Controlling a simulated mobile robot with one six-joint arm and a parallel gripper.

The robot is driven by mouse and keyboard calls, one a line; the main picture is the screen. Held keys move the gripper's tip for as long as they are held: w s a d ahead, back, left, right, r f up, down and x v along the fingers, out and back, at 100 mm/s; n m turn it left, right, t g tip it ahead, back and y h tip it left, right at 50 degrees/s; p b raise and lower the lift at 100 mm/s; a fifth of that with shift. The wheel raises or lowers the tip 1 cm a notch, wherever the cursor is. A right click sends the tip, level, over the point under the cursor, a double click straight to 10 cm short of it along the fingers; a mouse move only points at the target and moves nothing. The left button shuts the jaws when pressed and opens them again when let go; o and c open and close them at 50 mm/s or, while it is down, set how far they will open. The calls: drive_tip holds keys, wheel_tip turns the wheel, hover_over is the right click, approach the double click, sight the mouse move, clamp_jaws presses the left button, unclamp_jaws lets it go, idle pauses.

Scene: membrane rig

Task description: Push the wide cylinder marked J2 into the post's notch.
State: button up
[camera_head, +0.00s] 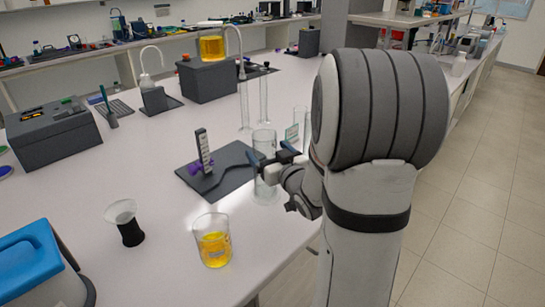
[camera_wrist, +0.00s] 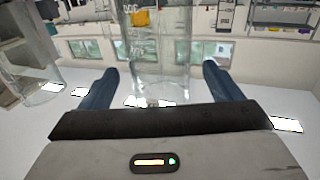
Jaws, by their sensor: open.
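A wide clear graduated cylinder (camera_head: 265,188) stands upright at the right side of the dark base plate (camera_head: 232,180). I cannot read a J2 mark on it. A pale post (camera_head: 203,146) with dark marks and a purple clamp (camera_head: 196,168) rises from the plate, left of the cylinder. I cannot make out its notch. My gripper (camera_head: 269,153) is open, with its blue fingers either side of the cylinder. In the wrist view, the cylinder (camera_wrist: 158,48) shows between or just beyond the fingertips (camera_wrist: 158,72), with gaps on both sides.
Another clear vessel (camera_head: 300,122) and a small label card (camera_head: 291,133) stand behind my gripper. Two tall narrow cylinders stand farther back. A beaker of yellow liquid (camera_head: 213,243) and a black-waisted cup (camera_head: 127,222) stand in front.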

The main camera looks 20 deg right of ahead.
drive_tip(key=shift+w+a+p, duration=0.15)
drive_tip(key=shift+w+p, duration=0.2)
drive_tip(key=shift+w, duration=2)
drive_tip(key=c, duration=1.3)
drive_tip(key=shift+o, duration=0.2)
drive_tip(key=shift+w+a+b, duration=0.4)
drive_tip(key=shift+w+b, duration=0.05)
drive_tip(key=shift+w, duration=0.45)
drive_tip(key=shift+w+a+b, duration=0.35)
drive_tip(key=shift+w+b, duration=0.1)
drive_tip(key=shift+w, duration=0.5)
drive_tip(key=shift+w+a+b, duration=0.4)
drive_tip(key=shift+w+b, duration=0.05)
drive_tip(key=shift+w, duration=0.6)
drive_tip(key=shift+w+a+b, duration=0.4)
drive_tip(key=shift+w, duration=0.5)
drive_tip(key=shift+w+a+b, duration=0.35)
drive_tip(key=shift+w+b, duration=0.1)
drive_tip(key=shift+w, duration=0.4)
drive_tip(key=shift+w+a+b, duration=0.4)
drive_tip(key=shift+w, duration=0.5)
